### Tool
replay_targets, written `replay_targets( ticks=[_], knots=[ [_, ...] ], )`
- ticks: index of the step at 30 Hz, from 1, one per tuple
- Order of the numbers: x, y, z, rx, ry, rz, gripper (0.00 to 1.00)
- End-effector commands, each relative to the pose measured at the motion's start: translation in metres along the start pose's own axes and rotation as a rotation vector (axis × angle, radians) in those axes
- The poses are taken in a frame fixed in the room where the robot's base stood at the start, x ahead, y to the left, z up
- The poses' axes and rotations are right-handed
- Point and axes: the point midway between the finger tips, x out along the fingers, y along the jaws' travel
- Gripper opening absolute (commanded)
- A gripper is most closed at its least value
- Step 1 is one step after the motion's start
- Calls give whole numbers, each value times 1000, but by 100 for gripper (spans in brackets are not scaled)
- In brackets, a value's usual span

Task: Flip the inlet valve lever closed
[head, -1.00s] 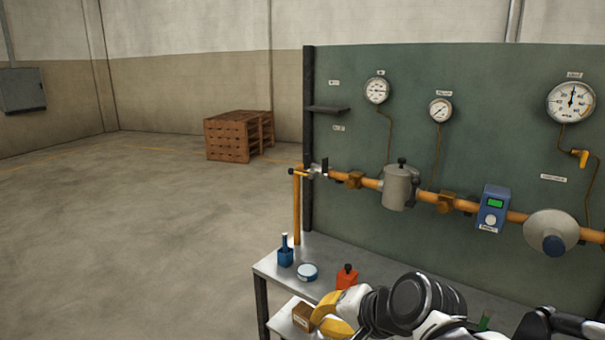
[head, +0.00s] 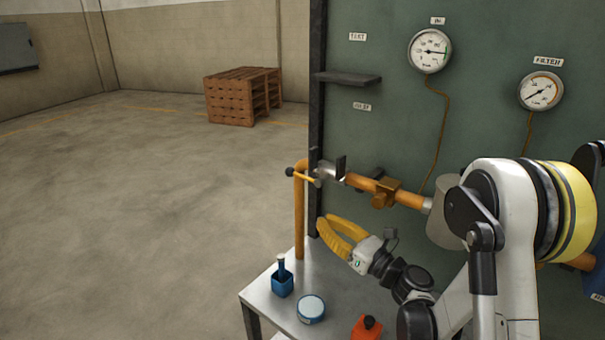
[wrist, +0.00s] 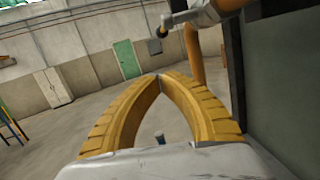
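The inlet valve (head: 326,172) sits at the left end of the orange pipe, beside the panel's left edge. Its lever (head: 304,177) is a thin yellowish bar with a black ball knob, pointing left and roughly across the vertical pipe. In the wrist view the lever (wrist: 183,18) shows grey, its dark knob beyond my fingertips. My gripper (head: 326,219) has two yellow fingers and is below and slightly right of the lever, apart from it. In the wrist view my gripper (wrist: 161,76) has its fingertips together, with nothing between them.
A dark shelf (head: 348,78) juts from the panel. Floor to the left is clear up to the crates (head: 230,97).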

Motion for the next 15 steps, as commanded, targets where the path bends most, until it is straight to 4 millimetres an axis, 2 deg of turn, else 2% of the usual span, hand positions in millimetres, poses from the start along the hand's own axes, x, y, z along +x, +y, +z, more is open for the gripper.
replay_targets(
  ticks=[15],
  knots=[
    [1,-2,-1,46,-24,-2,0]
  ],
)
